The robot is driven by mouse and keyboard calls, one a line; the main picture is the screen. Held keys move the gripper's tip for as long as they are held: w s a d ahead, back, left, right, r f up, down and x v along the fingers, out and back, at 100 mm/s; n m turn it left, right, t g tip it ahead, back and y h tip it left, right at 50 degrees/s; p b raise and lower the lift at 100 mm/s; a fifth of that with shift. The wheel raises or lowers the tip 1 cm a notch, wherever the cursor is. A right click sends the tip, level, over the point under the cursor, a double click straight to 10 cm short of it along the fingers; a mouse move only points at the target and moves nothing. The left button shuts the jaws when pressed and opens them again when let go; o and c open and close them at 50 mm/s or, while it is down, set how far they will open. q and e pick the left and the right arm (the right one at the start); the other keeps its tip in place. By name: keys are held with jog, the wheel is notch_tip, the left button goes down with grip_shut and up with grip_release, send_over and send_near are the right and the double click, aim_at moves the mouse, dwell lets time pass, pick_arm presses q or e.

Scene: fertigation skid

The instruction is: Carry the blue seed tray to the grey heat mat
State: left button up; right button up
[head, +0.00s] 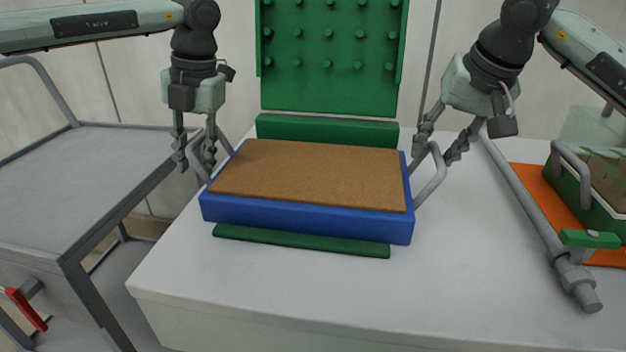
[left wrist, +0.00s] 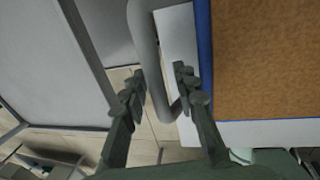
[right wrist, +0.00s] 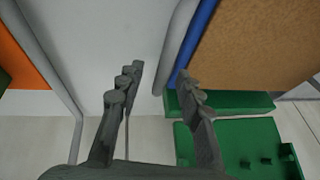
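The blue seed tray (head: 310,224), filled with brown material, sits level on the white worktop between green pieces, with a grey loop handle at each end. My left gripper (head: 196,160) is at the left handle (head: 195,165). Its fingers are apart in the left wrist view (left wrist: 160,75), with the handle bar (left wrist: 155,70) between them. My right gripper (head: 438,153) is open by the right handle (head: 431,178). In the right wrist view that handle (right wrist: 173,55) runs between the spread fingers, nearer one finger. I cannot make out a separate grey heat mat.
A grey-topped cart (head: 90,165) with a red lever (head: 25,309) stands at the left. A green pegged panel (head: 330,60) rises behind the tray. At the right lie a grey pipe (head: 525,205) and an orange mat (head: 533,180) bearing a green tray (head: 572,192). The front worktop is clear.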

pick_arm(q)
jog(key=shift+f, duration=0.45)
pick_arm(e)
jog(key=shift+w+f, duration=0.15)
jog(key=shift+f, duration=0.25)
pick_arm(q)
grip_shut()
pick_arm(e)
jog(key=c, duration=0.7)
pick_arm(q)
jog(key=shift+a, duration=0.1)
pick_arm(e)
grip_shut()
pick_arm(q)
jog(key=shift+r, duration=0.1)
pick_arm(e)
jog(key=shift+r, duration=0.1)
